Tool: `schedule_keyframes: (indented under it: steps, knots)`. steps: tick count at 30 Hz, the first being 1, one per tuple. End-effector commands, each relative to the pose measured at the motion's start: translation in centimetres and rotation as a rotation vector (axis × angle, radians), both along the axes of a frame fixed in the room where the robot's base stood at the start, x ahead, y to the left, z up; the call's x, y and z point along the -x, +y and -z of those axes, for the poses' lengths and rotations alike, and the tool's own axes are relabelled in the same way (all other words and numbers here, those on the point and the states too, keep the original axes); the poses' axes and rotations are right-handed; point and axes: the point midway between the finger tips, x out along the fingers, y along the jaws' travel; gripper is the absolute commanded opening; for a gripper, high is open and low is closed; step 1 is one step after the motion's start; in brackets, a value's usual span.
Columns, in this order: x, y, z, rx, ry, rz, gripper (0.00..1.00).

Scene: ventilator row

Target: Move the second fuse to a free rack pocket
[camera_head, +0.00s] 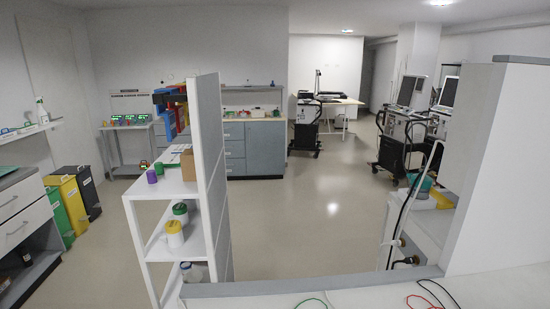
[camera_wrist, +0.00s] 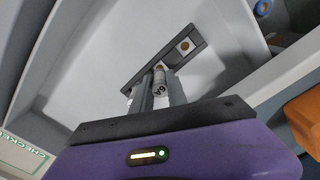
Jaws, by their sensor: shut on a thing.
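My gripper (camera_wrist: 160,88) shows in the wrist view, its two grey fingers shut on a small pale cylindrical fuse (camera_wrist: 159,82) with a dark marking that looks like "6A". The fuse is between the fingertips, in front of a narrow dark grey rack bar (camera_wrist: 195,39) in a white tray-like recess. A pale square with a round brass-coloured spot (camera_wrist: 185,45) shows near the bar's upper right end. The fingers hide part of the bar. I cannot tell whether the fuse touches the bar or sits in a pocket. The head view does not show my gripper.
In the wrist view an orange block (camera_wrist: 304,124) is at the right and a green-lettered label (camera_wrist: 22,156) at the lower left. The head view shows a white shelf unit (camera_head: 160,190), a grey cabinet (camera_head: 254,150), ventilators (camera_head: 400,135) and open floor (camera_head: 310,215).

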Motion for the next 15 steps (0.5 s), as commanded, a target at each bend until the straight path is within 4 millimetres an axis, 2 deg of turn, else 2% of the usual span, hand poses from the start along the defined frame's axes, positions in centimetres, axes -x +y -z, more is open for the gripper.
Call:
schedule_keyframes:
  steps: [15]
  knots:
    - [0.0, 0.0, -2.0, 0.000, 0.000, 0.000, 0.00]
